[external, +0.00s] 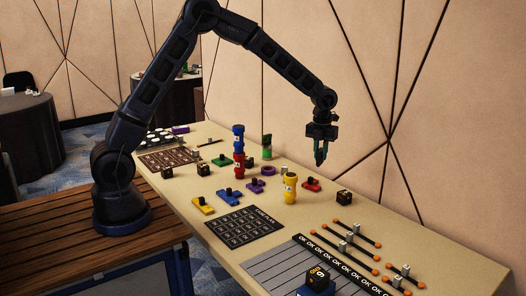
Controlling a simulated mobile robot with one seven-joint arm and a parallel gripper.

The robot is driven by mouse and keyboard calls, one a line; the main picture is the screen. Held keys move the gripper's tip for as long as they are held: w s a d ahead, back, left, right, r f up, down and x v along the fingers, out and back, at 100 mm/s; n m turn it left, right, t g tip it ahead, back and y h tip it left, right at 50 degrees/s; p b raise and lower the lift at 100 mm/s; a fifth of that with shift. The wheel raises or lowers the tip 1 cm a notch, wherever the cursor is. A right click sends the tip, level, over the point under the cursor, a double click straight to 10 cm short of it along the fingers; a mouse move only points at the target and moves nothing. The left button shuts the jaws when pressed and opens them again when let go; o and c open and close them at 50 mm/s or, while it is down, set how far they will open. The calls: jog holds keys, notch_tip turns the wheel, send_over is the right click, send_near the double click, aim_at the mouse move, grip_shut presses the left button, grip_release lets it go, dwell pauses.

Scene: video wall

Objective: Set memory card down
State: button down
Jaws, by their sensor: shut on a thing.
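My gripper (320,158) points down above the far side of the long beige table, near the wall. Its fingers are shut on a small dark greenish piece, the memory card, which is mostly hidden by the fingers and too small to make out. The gripper is clear of the tabletop, above and behind the red knobbed piece (311,185) and the yellow cylinder (290,189).
A red and blue stack (238,152) and a green cylinder (267,145) stand left of the gripper. A black cube (344,198) sits to the right. A dark printed mat (245,228), orange-tipped rods (352,242) and a grey lined panel (285,268) lie nearer the front.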

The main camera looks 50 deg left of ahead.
jog(key=shift+d+f, duration=0.2)
jog(key=shift+f, duration=0.15)
notch_tip(320, 180, down, 19)
jog(key=shift+f, duration=0.15)
jog(key=shift+f, duration=0.15)
jog(key=c, duration=1.3)
grip_release()
